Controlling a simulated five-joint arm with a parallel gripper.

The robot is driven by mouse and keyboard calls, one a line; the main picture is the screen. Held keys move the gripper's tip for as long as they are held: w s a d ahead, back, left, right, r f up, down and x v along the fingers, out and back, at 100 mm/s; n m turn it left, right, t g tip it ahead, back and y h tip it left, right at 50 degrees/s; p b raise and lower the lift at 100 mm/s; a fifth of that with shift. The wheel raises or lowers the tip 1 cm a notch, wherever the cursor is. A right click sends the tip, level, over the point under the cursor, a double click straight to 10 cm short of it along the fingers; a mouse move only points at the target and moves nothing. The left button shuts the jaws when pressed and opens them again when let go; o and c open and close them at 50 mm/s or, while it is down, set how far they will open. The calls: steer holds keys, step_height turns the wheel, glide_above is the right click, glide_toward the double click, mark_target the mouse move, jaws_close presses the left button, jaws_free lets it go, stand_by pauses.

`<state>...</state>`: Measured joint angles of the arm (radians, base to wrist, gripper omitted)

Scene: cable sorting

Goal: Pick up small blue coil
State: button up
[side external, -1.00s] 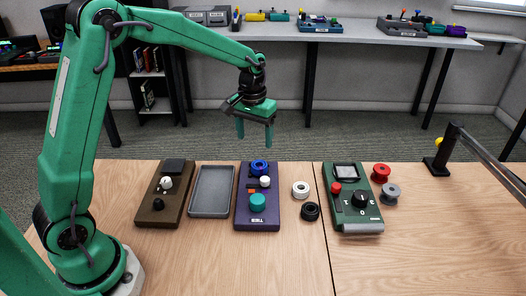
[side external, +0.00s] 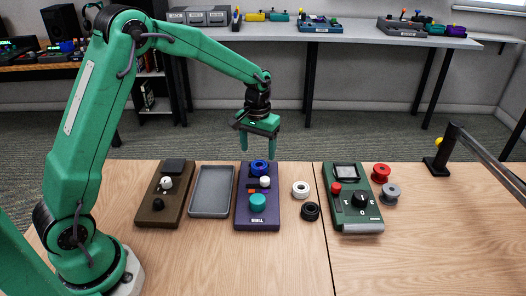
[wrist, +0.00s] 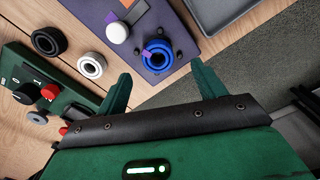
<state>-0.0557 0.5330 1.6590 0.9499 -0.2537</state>
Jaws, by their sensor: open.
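The small blue coil (side external: 260,167) sits at the far end of the purple device (side external: 243,213). In the wrist view the blue coil (wrist: 158,55) is a ring with a dark centre, on the purple panel (wrist: 196,40) beside a white knob (wrist: 117,32). My gripper (side external: 257,150) is open and empty, above the far end of the purple device, close to the coil. In the wrist view its two green fingers (wrist: 163,82) stand apart, with the coil showing beyond and between them.
A grey tray (side external: 195,212) lies left of the purple device. A white ring (side external: 300,189) and a black ring (side external: 310,211) lie to its right, then a green device (side external: 352,224), a red spool (side external: 381,173) and a grey spool (side external: 390,194). The front of the table is clear.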

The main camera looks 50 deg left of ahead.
mark_target(259, 164)
steer(key=shift+d+f, duration=0.2)
steer(key=shift+f, duration=2.4)
steer(key=c, duration=1.2)
steer(key=shift+o, duration=0.2)
steer(key=shift+r, duration=0.2)
steer(key=shift+r, duration=0.5)
steer(key=r, duration=0.3)
steer(key=shift+s+d+r, duration=0.1)
steer(key=shift+s+d, duration=0.05)
steer(key=shift+d, duration=0.1)
steer(key=s+d+r, duration=0.5)
steer(key=d+r, duration=0.1)
steer(key=d, duration=0.3)
steer(key=shift+s+d+r, duration=0.15)
steer(key=shift+d+r, duration=0.1)
steer(key=shift+d, duration=0.15)
